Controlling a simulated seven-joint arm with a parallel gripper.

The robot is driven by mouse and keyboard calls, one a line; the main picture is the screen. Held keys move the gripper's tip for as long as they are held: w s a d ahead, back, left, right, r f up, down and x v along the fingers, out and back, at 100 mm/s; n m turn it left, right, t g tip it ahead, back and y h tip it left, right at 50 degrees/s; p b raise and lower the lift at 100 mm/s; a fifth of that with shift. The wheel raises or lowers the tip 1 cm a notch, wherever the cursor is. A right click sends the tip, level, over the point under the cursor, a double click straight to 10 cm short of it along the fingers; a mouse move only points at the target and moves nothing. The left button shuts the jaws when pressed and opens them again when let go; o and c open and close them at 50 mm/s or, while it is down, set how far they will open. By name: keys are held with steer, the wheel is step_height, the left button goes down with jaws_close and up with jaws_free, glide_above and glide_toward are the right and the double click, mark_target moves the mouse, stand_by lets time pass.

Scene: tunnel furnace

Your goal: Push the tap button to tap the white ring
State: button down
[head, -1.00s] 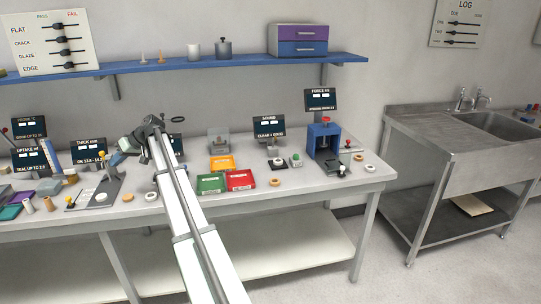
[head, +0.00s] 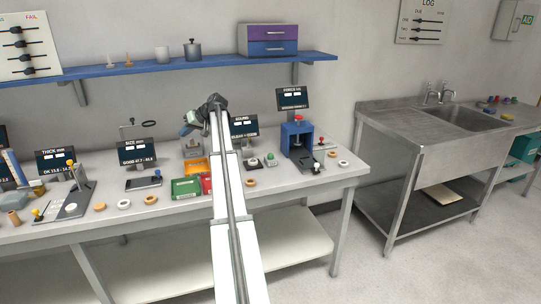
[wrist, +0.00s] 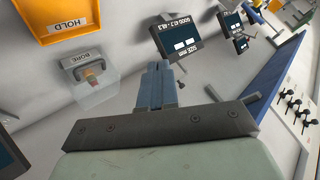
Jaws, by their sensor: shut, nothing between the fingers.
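A small white ring (head: 253,163) sits on a dark pad on the bench, below the SOUND screen (head: 243,126). A green button (head: 270,160) on a light base stands just right of it, apparently the tap button. My gripper (head: 187,131) is up in front of the back of the bench, left of the ring and button and apart from both. In the wrist view my gripper (wrist: 156,66) is shut and empty, its fingers pressed together. The ring and button do not show in the wrist view.
Orange (head: 190,166), green (head: 186,188) and red (head: 207,184) trays lie left of the ring. A tan ring (head: 250,182) lies in front of it. A blue press (head: 297,138) stands to the right. The grey BORE fixture (wrist: 88,75) shows in the wrist view.

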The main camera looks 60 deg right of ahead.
steer(key=s+d+f+m+h, duration=0.2)
steer(key=s+d+m, duration=0.1)
steer(key=s+d, duration=1.15)
steer(key=m+h, duration=0.2)
steer(key=m, duration=0.1)
glide_above(271, 156)
steer(key=d, duration=0.1)
steer(key=shift+s+f+g, duration=0.15)
steer(key=shift+f+g, duration=0.25)
steer(key=shift+f, duration=0.1)
steer(key=shift+f, duration=4.35)
steer(key=shift+f, duration=1.2)
steer(key=shift+r, duration=1.25)
